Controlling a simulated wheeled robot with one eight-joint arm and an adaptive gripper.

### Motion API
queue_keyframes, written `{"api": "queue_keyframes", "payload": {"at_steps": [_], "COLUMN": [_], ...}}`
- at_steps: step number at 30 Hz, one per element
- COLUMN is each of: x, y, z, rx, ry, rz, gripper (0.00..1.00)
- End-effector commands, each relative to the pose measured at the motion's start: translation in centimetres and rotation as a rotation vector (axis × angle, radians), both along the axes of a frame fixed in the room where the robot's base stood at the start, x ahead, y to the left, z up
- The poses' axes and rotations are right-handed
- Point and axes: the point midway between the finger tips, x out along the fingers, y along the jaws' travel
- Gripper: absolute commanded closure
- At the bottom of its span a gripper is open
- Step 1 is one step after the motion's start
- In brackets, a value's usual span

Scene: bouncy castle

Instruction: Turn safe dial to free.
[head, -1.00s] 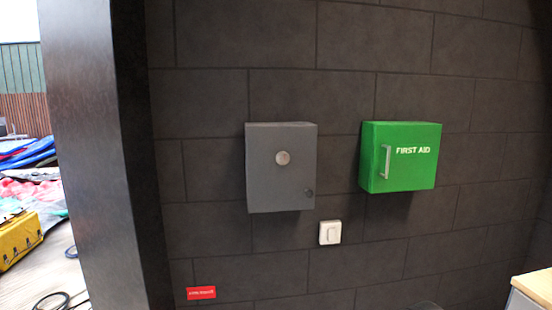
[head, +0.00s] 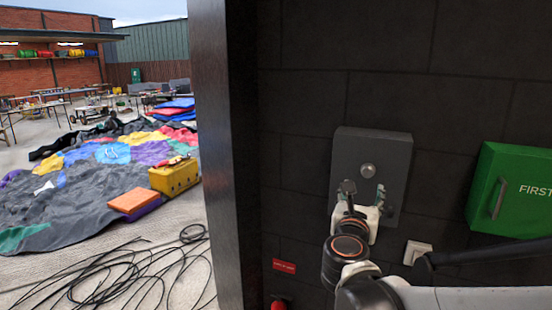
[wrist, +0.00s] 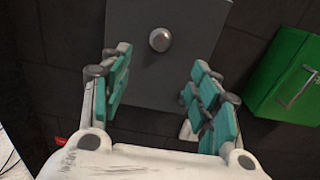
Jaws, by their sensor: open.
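The grey safe (head: 374,150) is mounted on the dark block wall. Its round silver dial (head: 368,171) sits on the front face. In the wrist view the dial (wrist: 160,40) shows ahead of my gripper, between the lines of the two fingers and apart from them. My gripper (head: 364,190) is open and empty, in front of the lower part of the safe. In the wrist view my gripper (wrist: 160,88) has its teal finger pads spread wide. The dial's markings are too small to read. The lower part of the safe is partly hidden by my gripper.
A green first aid box (head: 512,190) hangs right of the safe. A white switch (head: 417,252) is below. A dark pillar (head: 222,150) stands at the left. Beyond it lie cables (head: 130,275), a yellow case (head: 175,177) and deflated castle fabric. A red label (head: 284,266) is low on the wall.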

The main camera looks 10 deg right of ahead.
Motion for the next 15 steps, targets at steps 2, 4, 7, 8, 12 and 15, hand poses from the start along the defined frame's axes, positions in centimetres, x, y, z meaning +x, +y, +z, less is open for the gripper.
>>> {"api": "queue_keyframes", "payload": {"at_steps": [2,4,7,8,12,15], "x": [0.7,1.6,3.1,3.6,5.9,7.5], "y": [-0.5,-1.1,-2.2,-2.5,-4.1,-5.2], "z": [-0.1,-0.2,-0.3,-0.3,-0.3,-0.3], "rx": [-0.001,0.001,0.003,0.003,0.004,0.005], "ry": [0.001,0.000,-0.001,-0.001,-0.001,-0.002], "rz": [-0.002,-0.004,-0.005,-0.005,-0.004,-0.004], "gripper": [0.44,0.44,0.44,0.44,0.44,0.44]}}
